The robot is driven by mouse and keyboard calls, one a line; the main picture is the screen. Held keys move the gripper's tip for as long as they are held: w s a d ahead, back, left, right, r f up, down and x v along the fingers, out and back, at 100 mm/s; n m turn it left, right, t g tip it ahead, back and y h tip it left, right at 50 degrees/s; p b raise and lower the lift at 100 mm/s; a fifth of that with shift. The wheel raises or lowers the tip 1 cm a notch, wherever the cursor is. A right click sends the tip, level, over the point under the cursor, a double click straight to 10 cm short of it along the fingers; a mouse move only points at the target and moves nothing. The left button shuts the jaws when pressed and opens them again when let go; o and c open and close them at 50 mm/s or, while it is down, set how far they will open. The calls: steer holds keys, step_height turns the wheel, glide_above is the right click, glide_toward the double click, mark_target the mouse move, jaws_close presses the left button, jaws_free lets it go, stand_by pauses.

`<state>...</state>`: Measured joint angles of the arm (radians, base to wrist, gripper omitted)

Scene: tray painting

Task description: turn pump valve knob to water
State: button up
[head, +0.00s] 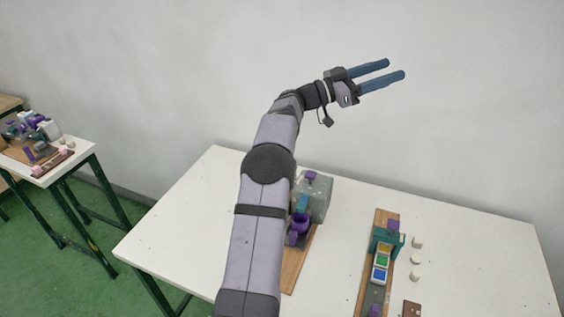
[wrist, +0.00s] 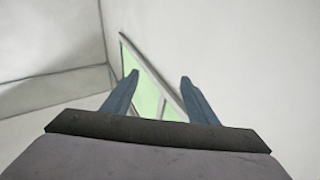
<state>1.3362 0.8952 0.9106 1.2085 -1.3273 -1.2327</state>
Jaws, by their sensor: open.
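My gripper (head: 396,69) is raised high above the table, in front of the white wall, with its two blue fingers apart and nothing between them. The fingers (wrist: 158,78) also show apart and empty in the wrist view. In the head view a grey box-like unit (head: 319,193) stands on the table behind my arm, with purple and blue parts (head: 300,222) on its near side. My arm hides part of it. I cannot tell which part is the pump valve knob or how it is turned. My gripper is well above and to the right of this unit, apart from it.
A wooden board (head: 384,220) with a teal frame and yellow, green and blue squares (head: 380,263) is on the right of the white table (head: 470,240). Several small pale blocks (head: 416,259) lie beside it. Another table (head: 80,152) with objects stands at the far left.

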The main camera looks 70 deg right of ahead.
steer(key=w+d+r+n+t+h, duration=0.1)
steer(key=w+d+n+t+h, duration=0.3)
steer(key=d+n+t+h, duration=0.25)
steer(key=w+d+f+n+t+y, duration=0.2)
steer(key=w+d+f+n+t, duration=0.1)
steer(key=w+f+n+t, duration=1.05)
steer(key=w+a+f+y, duration=0.3)
steer(key=f, duration=0.4)
steer(key=w+a+f+y, duration=0.3)
steer(key=a+f+y, duration=0.1)
steer(key=f, duration=0.3)
steer(key=a+f+y, duration=0.6)
steer(key=a+f, duration=0.1)
steer(key=a, duration=0.4)
steer(key=shift+t, duration=0.4)
steer(key=shift+p+x, duration=1.85)
steer(key=shift+x, duration=2)
steer(key=shift+d+r, duration=0.1)
steer(key=shift+d, duration=0.05)
steer(key=c, duration=1.1)
steer(key=shift+o, duration=0.2)
